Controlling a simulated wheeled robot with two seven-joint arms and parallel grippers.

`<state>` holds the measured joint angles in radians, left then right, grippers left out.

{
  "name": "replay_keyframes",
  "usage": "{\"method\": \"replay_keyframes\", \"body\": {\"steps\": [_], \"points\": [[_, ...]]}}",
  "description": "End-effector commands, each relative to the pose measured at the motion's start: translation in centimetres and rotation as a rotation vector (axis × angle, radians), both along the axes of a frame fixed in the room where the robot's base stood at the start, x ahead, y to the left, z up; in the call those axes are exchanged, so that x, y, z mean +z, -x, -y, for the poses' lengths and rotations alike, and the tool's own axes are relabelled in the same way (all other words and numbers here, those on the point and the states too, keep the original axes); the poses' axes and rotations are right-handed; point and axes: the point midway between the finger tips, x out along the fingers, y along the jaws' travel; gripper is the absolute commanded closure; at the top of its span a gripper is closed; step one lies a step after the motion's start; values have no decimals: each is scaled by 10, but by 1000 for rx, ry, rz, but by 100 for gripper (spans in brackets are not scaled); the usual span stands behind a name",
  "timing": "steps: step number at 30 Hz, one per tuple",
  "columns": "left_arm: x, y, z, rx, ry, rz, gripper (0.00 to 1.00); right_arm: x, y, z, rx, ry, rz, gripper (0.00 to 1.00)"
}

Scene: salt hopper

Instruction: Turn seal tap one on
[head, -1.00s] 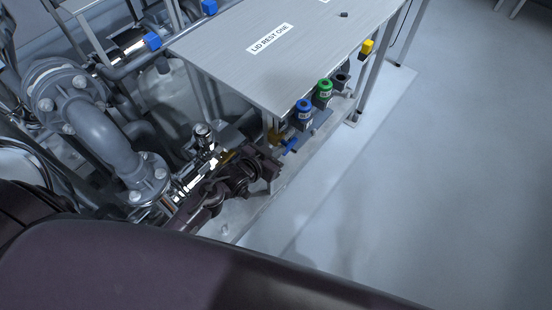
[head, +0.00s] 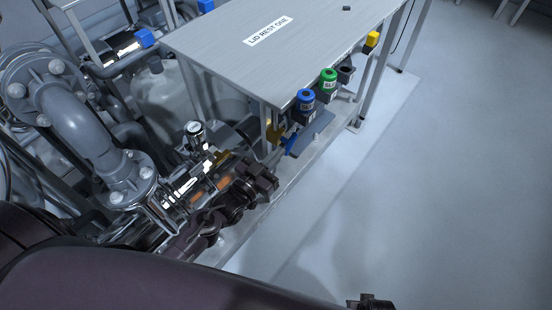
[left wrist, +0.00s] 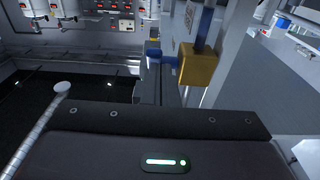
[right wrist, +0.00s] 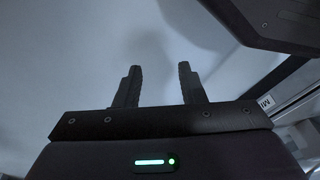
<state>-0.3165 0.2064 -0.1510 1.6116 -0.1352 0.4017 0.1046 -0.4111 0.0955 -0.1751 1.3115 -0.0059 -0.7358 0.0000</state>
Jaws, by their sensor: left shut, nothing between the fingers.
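A small tap with a brass body (head: 274,133) and a blue handle (head: 289,145) sits under the near corner of the bench, below the blue-capped post. In the left wrist view, a brass block (left wrist: 198,66) with blue parts (left wrist: 160,57) stands ahead of the gripper. I cannot read a label on the tap. My left gripper (head: 268,180) is shut and empty, a little in front of and below the tap, apart from it.
The bench top (head: 235,55), labelled LID REST ONE, overhangs the tap. Blue (head: 306,97) and green (head: 328,76) capped posts line its edge. Grey flanged piping (head: 95,140) and a gauge (head: 194,129) crowd the left. The floor at right is clear.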

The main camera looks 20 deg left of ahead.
Motion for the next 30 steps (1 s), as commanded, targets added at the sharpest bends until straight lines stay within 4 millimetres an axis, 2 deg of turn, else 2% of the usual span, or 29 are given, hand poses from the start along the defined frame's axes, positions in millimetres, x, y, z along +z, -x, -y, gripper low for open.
{"method": "replay_keyframes", "body": {"steps": [1,5,9,14,20,30], "points": [[-7,0,0,0,7,19,100,7,-7,-5,6,-5,0,64],[-9,-1,1,0,27,73,100,37,-19,-15,20,-13,-13,64],[-13,-2,1,-1,47,129,100,77,-28,-24,39,-18,-27,64],[-16,-2,1,-1,69,190,100,126,-29,-31,60,-20,-42,64],[-19,-4,2,0,93,258,100,185,-20,-34,82,-15,-56,64],[-23,-6,2,0,128,354,100,173,-34,-62,143,-84,94,64]]}}
